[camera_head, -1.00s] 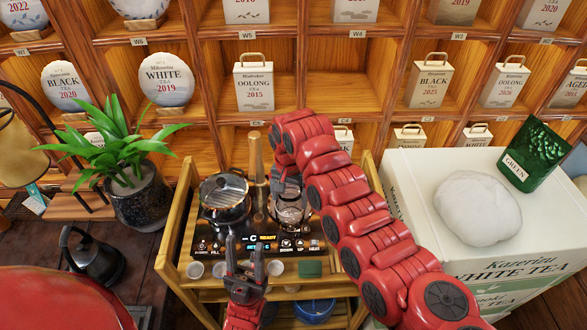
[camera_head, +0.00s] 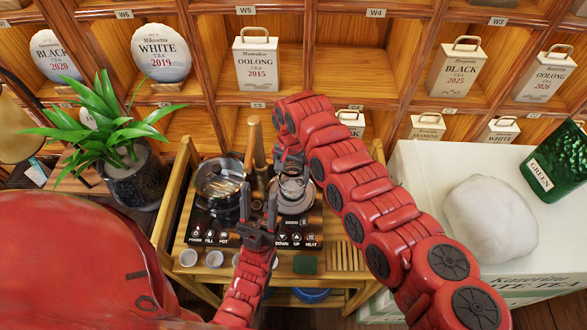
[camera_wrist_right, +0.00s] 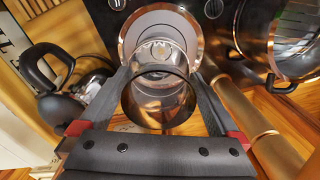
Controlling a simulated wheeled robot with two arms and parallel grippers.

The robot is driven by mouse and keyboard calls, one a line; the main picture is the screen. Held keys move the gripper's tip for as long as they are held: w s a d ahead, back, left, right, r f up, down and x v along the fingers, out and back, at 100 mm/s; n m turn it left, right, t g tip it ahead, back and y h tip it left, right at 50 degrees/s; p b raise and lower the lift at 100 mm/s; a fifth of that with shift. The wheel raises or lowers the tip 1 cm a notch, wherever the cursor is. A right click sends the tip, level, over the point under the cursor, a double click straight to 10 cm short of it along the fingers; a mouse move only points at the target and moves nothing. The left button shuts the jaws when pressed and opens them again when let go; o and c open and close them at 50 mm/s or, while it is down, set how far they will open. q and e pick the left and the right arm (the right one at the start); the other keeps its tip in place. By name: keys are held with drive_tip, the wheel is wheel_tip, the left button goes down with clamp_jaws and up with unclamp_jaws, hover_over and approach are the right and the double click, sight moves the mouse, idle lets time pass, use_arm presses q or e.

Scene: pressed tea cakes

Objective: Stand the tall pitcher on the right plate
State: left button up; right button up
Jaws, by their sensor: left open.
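The tall pitcher (camera_head: 289,172), clear glass, is at the right plate (camera_head: 293,197) of the black stove on the wooden cart. In the right wrist view the pitcher (camera_wrist_right: 158,100) is upright between the two dark fingers of my right gripper (camera_wrist_right: 162,82), which appear to press its sides. The round grey right plate (camera_wrist_right: 128,45) with its copper rim lies behind its lower end; I cannot tell whether the base touches it. In the head view my right gripper (camera_head: 289,158) partly hides the pitcher. My left gripper (camera_head: 258,207) is open and empty before the stove, between the plates.
A lidded glass pot (camera_head: 219,182) stands on the left plate. A wooden cylinder (camera_head: 258,150) stands upright between the plates, close to the pitcher. Small white cups (camera_head: 214,258) and a green block (camera_head: 305,264) line the cart's front. A plant (camera_head: 125,150) is left, white boxes right.

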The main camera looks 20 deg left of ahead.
wheel_tip(320, 180, up, 12)
drive_tip(key=b, duration=0.4)
drive_tip(key=shift+s+r+b, duration=0.2)
drive_tip(key=shift+s+b, duration=0.05)
drive_tip(key=shift+b, duration=0.15)
drive_tip(key=shift+a, duration=0.1)
